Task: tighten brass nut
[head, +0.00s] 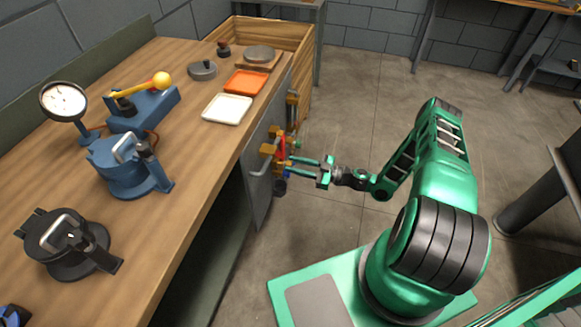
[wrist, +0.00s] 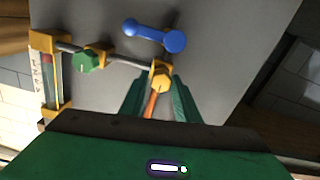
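The brass nut (wrist: 162,76) is a yellow six-sided nut at the end of a grey pipe in the wrist view. An orange copper-coloured tube (wrist: 151,104) runs down from it. My gripper (wrist: 159,88) is open, with its green fingers on either side of the tube and the tips near the nut. I see gaps beside the nut; whether the tips reach its depth I cannot tell. In the head view my gripper (head: 290,167) points left at the small pipe fittings on the cabinet's side, where the nut is too small to make out.
A green nut (wrist: 87,61), a blue lever (wrist: 155,36) and a sight glass (wrist: 52,80) sit close by on the grey panel (wrist: 225,50). The workbench (head: 200,150) holds blue fixtures, a gauge (head: 63,101) and trays. The floor right of the cabinet is open.

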